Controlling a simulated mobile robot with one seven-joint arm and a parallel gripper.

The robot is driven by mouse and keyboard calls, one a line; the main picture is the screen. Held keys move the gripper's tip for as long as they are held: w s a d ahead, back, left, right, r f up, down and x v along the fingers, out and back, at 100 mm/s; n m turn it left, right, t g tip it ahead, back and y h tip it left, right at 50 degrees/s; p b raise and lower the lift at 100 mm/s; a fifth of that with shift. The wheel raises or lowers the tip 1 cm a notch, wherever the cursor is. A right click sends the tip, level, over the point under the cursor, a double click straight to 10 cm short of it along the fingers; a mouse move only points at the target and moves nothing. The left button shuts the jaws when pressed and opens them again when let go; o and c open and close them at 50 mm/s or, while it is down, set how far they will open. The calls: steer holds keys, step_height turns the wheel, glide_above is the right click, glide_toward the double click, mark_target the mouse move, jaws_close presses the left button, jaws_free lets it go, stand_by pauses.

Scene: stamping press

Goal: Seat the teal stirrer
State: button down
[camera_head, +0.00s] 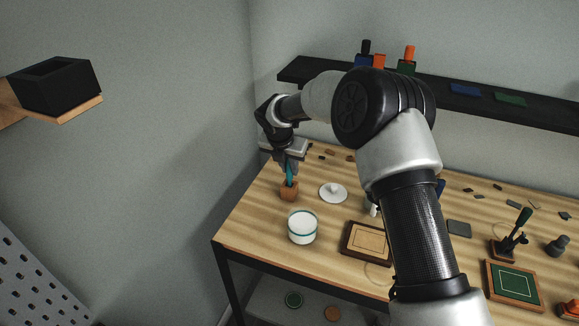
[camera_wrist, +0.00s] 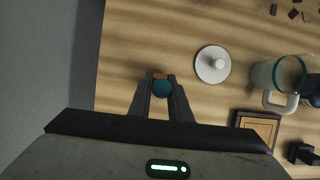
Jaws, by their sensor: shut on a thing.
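The teal stirrer (camera_head: 290,173) is upright between the fingers of my gripper (camera_head: 289,164), which is shut on it. Its rounded teal top (camera_wrist: 162,89) shows between the fingertips in the wrist view. A small orange-brown wooden block (camera_head: 289,191) stands on the table directly under the stirrer. The stirrer's lower end meets the block in the head view; I cannot tell how deep it sits in it. In the wrist view, only a sliver of the block (camera_wrist: 160,76) shows, the rest hidden by the stirrer and fingers.
A white knobbed lid (camera_head: 333,192) lies right of the block. A dark wall shelf (camera_head: 440,92) runs behind.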

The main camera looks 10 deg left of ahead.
steer(key=c, duration=1.6)
jaws_free()
steer(key=shift+o, duration=0.2)
steer(key=v, duration=1.7)
steer(key=shift+r, duration=0.15)
steer(key=shift+s+d, duration=0.1)
